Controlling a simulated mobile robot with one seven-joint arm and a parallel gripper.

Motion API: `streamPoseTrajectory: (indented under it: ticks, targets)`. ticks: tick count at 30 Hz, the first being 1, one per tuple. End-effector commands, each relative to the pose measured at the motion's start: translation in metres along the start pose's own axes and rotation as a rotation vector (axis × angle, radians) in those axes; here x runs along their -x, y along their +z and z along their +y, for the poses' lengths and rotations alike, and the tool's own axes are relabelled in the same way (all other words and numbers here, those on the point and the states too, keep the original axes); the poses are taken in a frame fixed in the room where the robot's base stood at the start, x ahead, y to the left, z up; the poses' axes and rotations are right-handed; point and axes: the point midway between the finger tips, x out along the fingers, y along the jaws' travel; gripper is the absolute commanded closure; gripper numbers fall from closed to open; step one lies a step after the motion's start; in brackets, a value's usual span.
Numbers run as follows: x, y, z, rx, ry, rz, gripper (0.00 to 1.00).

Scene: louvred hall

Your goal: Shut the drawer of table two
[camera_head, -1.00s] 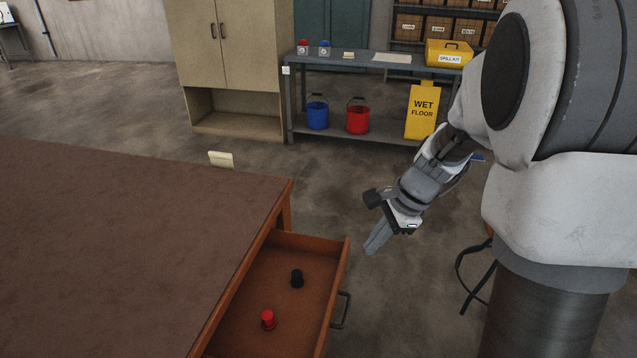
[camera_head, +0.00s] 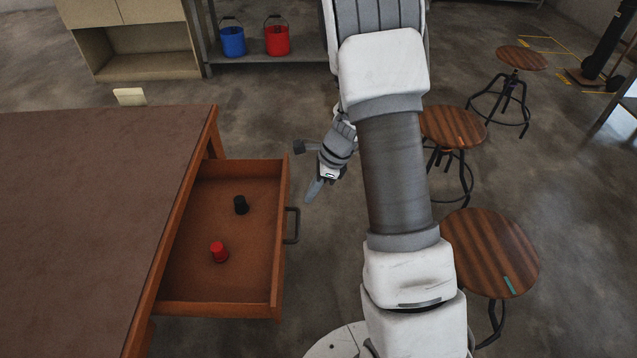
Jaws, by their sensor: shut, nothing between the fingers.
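The drawer (camera_head: 280,275) of the brown-topped table (camera_head: 90,200) stands pulled out to the right. A black peg-like object (camera_head: 241,205) and a red one (camera_head: 219,252) stand in it. The drawer's dark handle (camera_head: 292,225) is on its right-hand front face. My gripper (camera_head: 313,190) is shut and empty, with its fingers pointing down and left. In the picture it is just right of the drawer front, above the handle, and apart from both. I see no number on the table.
Several round wooden stools (camera_head: 487,252) stand to the right behind my arm. A shelf unit with a blue bucket (camera_head: 232,41) and a red bucket (camera_head: 277,40) is at the back, beside a beige cabinet (camera_head: 130,45). Bare floor lies between drawer and shelf.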

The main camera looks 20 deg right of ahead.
Motion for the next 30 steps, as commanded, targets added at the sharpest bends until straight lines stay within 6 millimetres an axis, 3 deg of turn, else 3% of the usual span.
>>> streamPoseTrajectory:
  ticks: [2, 4, 10, 25, 30]
  targets:
    - [-0.019, -0.002, 0.0, -0.001, 0.002, 0.001, 1.0]
    - [-0.019, 0.014, 0.0, 0.006, -0.001, 0.0, 1.0]
    - [-0.026, 0.033, 0.0, 0.003, -0.001, 0.001, 1.0]
    - [-0.027, 0.038, 0.0, 0.001, -0.001, 0.0, 1.0]
    - [-0.03, 0.05, 0.0, 0.003, 0.001, -0.001, 1.0]
